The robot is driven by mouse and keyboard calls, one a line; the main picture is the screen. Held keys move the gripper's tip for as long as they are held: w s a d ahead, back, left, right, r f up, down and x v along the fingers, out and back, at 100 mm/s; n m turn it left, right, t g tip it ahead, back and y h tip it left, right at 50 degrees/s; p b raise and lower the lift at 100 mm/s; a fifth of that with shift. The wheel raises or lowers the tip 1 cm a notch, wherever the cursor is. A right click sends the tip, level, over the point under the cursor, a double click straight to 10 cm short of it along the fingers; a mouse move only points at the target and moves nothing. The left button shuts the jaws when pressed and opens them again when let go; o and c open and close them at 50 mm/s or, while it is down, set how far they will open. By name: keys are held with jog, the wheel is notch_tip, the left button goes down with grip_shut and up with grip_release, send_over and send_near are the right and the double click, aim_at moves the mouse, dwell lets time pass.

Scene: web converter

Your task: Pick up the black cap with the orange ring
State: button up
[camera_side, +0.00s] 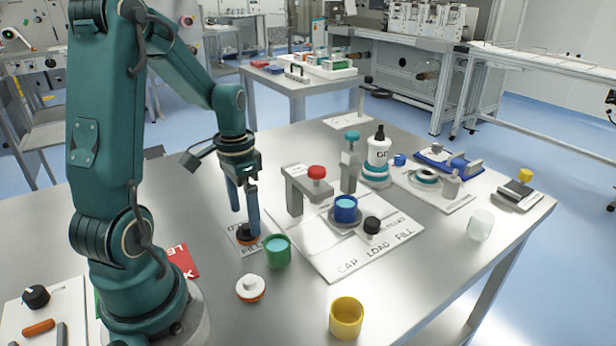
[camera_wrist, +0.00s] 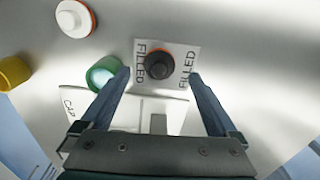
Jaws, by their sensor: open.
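The black cap with the orange ring (camera_wrist: 159,66) stands on a white card marked FILLED (camera_wrist: 181,52), seen from above in the wrist view. In the side view the cap (camera_side: 247,239) is partly hidden behind a finger of my gripper. My gripper (camera_side: 244,222) points down over the cap with its fingers apart. In the wrist view my gripper's fingertips (camera_wrist: 160,75) lie to either side of the cap, with clear gaps. The jaws are open and empty. I cannot tell exactly how far above the card the fingertips are.
A green cup (camera_side: 277,251) stands close beside the card. A white cap with an orange ring (camera_side: 250,288) and a yellow cup (camera_side: 346,317) stand nearer the front. The white CAP LOAD FILL board (camera_side: 330,262) holds a blue cup (camera_side: 345,209), a black-topped piece (camera_side: 372,226) and a red-knobbed bracket (camera_side: 300,190).

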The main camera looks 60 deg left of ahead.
aim_at(246, 226)
jog(key=shift+f, duration=1.95)
jog(key=c, duration=1.4)
